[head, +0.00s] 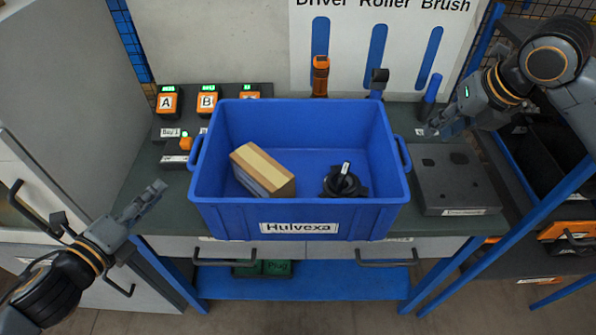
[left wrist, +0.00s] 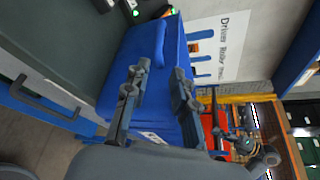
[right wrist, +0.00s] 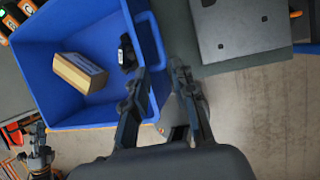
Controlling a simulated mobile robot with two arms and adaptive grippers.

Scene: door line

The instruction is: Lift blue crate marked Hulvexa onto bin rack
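The blue crate (head: 300,215) marked Hulvexa stands upright on the dark workbench in the head view. It holds a cardboard-coloured box (head: 263,170) and a black knob-like part (head: 344,182). The crate has a handle at each side. My left gripper (head: 150,193) is left of the crate, apart from its left handle; its fingers look spread and empty in the left wrist view (left wrist: 160,85). My right gripper (head: 437,128) is right of the crate, beyond the right handle, and its fingers are apart and empty in the right wrist view (right wrist: 160,80). I cannot identify the bin rack for certain.
Orange labelled chargers (head: 168,101) stand at the back left of the bench. A grey plate (head: 455,178) lies right of the crate. A grey cabinet (head: 60,90) is at the left. Blue frame posts (head: 520,225) and dark bins (head: 545,150) are at the right.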

